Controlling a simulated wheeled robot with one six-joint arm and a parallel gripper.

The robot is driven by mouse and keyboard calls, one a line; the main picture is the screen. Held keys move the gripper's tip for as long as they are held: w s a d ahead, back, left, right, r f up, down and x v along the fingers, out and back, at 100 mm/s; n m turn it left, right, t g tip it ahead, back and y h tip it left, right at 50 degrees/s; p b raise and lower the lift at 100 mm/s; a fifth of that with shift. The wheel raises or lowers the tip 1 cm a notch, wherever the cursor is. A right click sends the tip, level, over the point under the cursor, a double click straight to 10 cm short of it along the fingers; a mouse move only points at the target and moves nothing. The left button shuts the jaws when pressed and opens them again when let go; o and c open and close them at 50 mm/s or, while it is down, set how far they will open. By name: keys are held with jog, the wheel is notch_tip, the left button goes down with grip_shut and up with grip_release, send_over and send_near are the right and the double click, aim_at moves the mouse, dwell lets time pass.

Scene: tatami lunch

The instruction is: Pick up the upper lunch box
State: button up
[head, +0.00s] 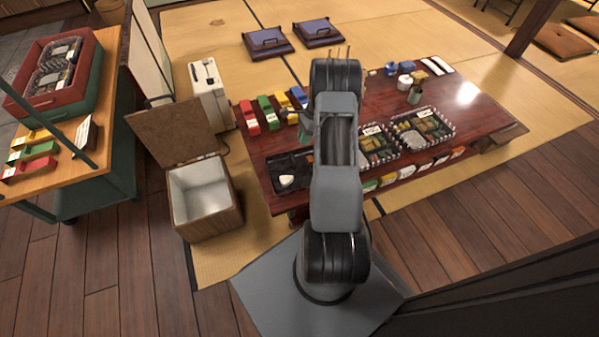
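Two lunch boxes with patterned rims and mixed food lie on the low red-brown table (480,118). The right lunch box (424,130) shows well. The left lunch box (380,146) is partly hidden behind my arm. Two more packed boxes, a farther one (60,50) and a nearer one (50,79), lie in the red crate (84,75) on the cart at left. I cannot tell which is the upper one.
A black tray (291,181) lies at the table's near left. Red, green and blue items (267,110) stand behind it. Cups (405,81) stand at the table's back. An open white-lined chest (202,196) stands between cart and table. The wooden floor at right is clear.

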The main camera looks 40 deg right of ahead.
aim_at(299, 149)
jog(key=b+x, duration=0.2)
jog(key=x, duration=0.3)
jog(key=shift+a+b, duration=0.15)
jog(key=shift+b, duration=0.25)
jog(key=shift+c, duration=0.3)
grip_shut()
jog(key=shift+s, duration=0.1)
